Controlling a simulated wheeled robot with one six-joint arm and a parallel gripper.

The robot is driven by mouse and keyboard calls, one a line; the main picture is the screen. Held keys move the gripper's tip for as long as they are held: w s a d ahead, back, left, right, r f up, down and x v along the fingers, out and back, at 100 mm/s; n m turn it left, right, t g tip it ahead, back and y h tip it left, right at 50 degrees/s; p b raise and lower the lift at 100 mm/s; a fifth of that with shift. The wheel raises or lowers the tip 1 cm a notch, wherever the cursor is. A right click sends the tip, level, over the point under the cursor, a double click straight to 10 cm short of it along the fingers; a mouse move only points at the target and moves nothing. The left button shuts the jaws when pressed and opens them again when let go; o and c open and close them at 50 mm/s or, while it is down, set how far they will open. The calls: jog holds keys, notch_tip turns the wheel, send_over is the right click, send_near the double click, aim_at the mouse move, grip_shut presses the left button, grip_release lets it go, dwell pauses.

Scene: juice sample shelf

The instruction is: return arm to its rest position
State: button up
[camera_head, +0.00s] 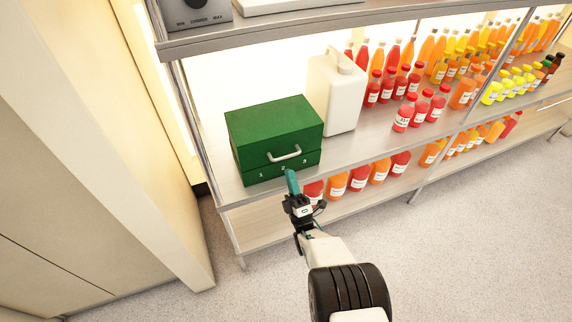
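My gripper (292,181), with teal fingers on a black mount, points away from me toward the shelf. It appears just in front of the lower right front of a green box (272,127), near the printed "3". Whether it touches the box cannot be told. The fingers show as one narrow teal shape, so any gap between them is hidden. No held object is visible. My white arm reaches up from the bottom of the view.
The green box has a pale handle (284,155) and stands on the metal shelf (352,151). A white jug (335,95) and several juice bottles (404,113) stand to its right. More bottles (337,186) fill the lower shelf. The floor (470,240) at right is clear.

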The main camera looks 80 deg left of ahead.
jog(key=shift+w+d+f, duration=0.3)
jog(key=shift+d+f, duration=0.1)
jog(key=shift+d, duration=0.15)
jog(key=shift+r, duration=0.1)
